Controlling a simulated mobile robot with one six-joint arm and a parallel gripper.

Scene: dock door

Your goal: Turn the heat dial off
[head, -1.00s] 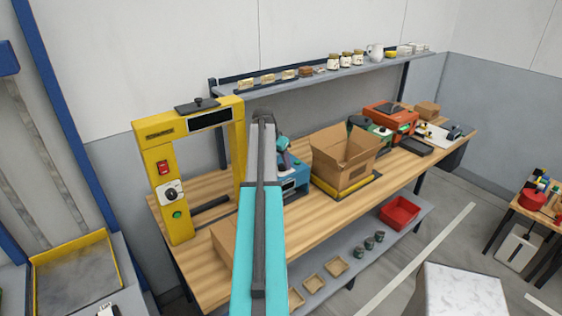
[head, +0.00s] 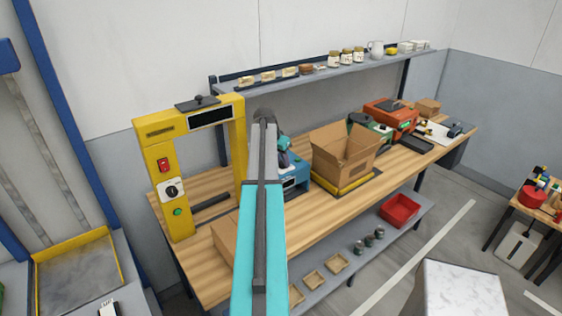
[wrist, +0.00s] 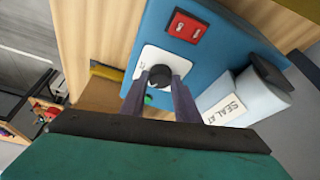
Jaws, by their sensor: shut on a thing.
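A blue machine (wrist: 205,70) fills the middle of the wrist view. It carries a black round dial (wrist: 160,76) on a white plate, with a red switch (wrist: 187,27) on one side and a green button (wrist: 148,99) on the other. My gripper (wrist: 159,84) is shut on this dial, one finger on each side. The fingers hide part of the plate, and I cannot read the dial's setting. In the head view the blue machine (head: 297,180) stands on the bench, partly behind my arm, and its dial is hidden.
A yellow arch machine (head: 161,152) with its own dial (head: 171,190) stands to the left on the wooden bench (head: 300,220). An open carton (head: 338,160) stands to the right. A white labelled part (wrist: 228,105) is close beside my fingers.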

